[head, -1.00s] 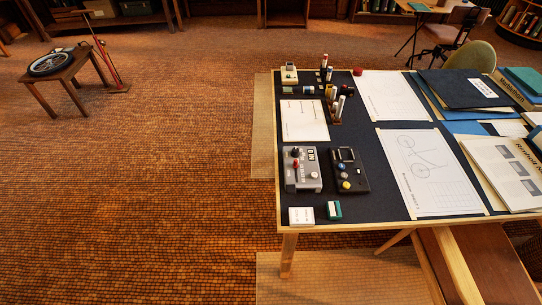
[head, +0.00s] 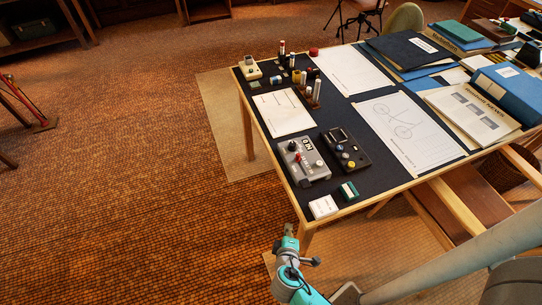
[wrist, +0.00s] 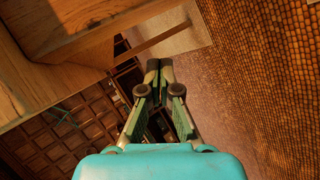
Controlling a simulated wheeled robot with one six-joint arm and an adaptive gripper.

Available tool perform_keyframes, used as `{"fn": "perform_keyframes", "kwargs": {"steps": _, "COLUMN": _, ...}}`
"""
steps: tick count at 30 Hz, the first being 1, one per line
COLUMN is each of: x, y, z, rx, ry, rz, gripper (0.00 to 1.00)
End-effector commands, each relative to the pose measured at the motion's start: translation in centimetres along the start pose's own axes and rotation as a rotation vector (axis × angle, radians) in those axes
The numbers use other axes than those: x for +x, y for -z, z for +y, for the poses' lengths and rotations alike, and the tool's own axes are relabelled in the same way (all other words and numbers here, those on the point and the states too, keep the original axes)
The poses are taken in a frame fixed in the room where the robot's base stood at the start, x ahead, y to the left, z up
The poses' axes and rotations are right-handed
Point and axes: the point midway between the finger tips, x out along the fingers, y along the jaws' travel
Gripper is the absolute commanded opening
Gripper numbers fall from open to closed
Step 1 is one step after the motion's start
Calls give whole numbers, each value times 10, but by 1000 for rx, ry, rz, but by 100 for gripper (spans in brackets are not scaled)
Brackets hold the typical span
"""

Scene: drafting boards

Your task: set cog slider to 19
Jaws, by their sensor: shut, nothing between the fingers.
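A grey control box (head: 303,161) lies near the left front of the drafting board. It has a dark knob, a small display and a red control; its markings are too small to read. A black control box (head: 344,149) with a small screen and a yellow button lies to its right. I cannot tell which control is the cog slider or its value. My gripper (head: 290,230) is in front of the board's near left corner, apart from both boxes. In the wrist view my gripper (wrist: 159,66) is shut and empty; neither box shows there.
The board (head: 289,194) has a pale wooden rim. A white block (head: 323,206) and a green-and-white block (head: 348,191) lie near its front edge. Drawings and books cover its right side. A wooden edge (wrist: 60,50) is close in the wrist view.

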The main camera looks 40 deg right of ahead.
Motion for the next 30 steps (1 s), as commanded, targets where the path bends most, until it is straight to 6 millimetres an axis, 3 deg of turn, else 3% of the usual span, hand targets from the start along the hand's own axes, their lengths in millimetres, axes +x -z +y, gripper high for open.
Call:
{"fn": "perform_keyframes", "kwargs": {"steps": 6, "x": 29, "y": 36, "z": 38, "rx": -62, "ry": -149, "rz": -127, "gripper": 0}}
{"fn": "perform_keyframes", "kwargs": {"steps": 12, "x": 40, "y": 68, "z": 76, "rx": -91, "ry": -284, "rz": -241, "gripper": 0}}
{"fn": "perform_keyframes", "kwargs": {"steps": 22, "x": 32, "y": 125, "z": 141, "rx": -88, "ry": -503, "rz": -420, "gripper": 0}}
{"fn": "perform_keyframes", "kwargs": {"steps": 30, "x": 21, "y": 145, "z": 164, "rx": -72, "ry": -585, "rz": -488, "gripper": 0}}
